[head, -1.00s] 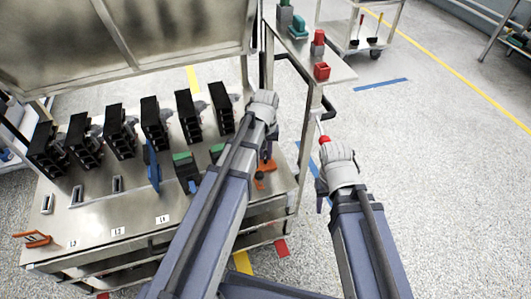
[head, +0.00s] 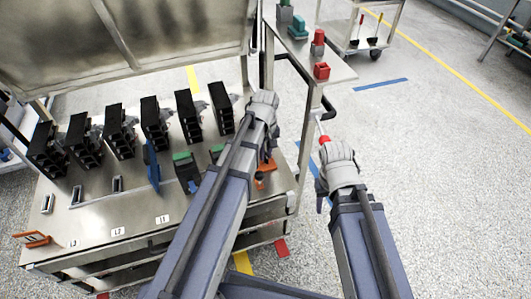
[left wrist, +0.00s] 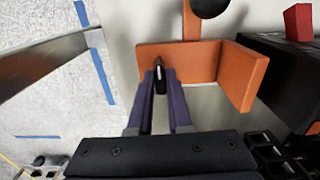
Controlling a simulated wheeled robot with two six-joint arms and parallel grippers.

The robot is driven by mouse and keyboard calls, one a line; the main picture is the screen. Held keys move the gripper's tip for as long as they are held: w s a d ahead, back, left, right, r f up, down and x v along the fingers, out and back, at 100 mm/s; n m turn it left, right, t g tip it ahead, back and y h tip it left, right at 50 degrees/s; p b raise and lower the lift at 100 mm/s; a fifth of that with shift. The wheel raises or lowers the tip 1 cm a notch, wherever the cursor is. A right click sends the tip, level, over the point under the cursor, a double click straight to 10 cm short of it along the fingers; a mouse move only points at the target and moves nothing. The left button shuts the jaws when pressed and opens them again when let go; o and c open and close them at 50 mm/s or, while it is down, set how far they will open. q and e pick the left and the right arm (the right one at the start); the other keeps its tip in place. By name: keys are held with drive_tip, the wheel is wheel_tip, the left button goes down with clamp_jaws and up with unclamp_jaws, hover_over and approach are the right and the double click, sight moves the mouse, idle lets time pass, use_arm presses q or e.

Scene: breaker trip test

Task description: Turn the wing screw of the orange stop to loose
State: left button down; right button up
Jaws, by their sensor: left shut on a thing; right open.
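The orange stop (left wrist: 205,62) is an angled orange bracket in the left wrist view. It also shows, partly covered by my left arm, near the right end of the bench in the head view (head: 268,162). A small dark wing screw (left wrist: 160,78) with a pale line stands against its face. My left gripper (left wrist: 160,76) is shut on this wing screw, one finger on each side. In the head view its fingertips are hidden behind the hand. My right gripper (head: 325,152) is open, right of the bench, close to a red-ended piece (head: 324,139); I see no clear grip on it.
Several black breakers (head: 120,128) stand in a row on the metal bench (head: 130,205). A blue upright piece (head: 152,168) and another orange piece (head: 34,239) are also on it. A side shelf (head: 340,72) holds red and green parts.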

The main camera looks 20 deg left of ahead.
sight(266, 155)
use_arm(q)
drive_tip(key=c, duration=0.8)
unclamp_jaws()
drive_tip(key=shift+c, duration=0.2)
wheel_tip(266, 155, up, 8)
drive_tip(key=p, duration=0.8)
drive_tip(key=shift+f, duration=0.1)
drive_tip(key=shift+s, duration=0.1)
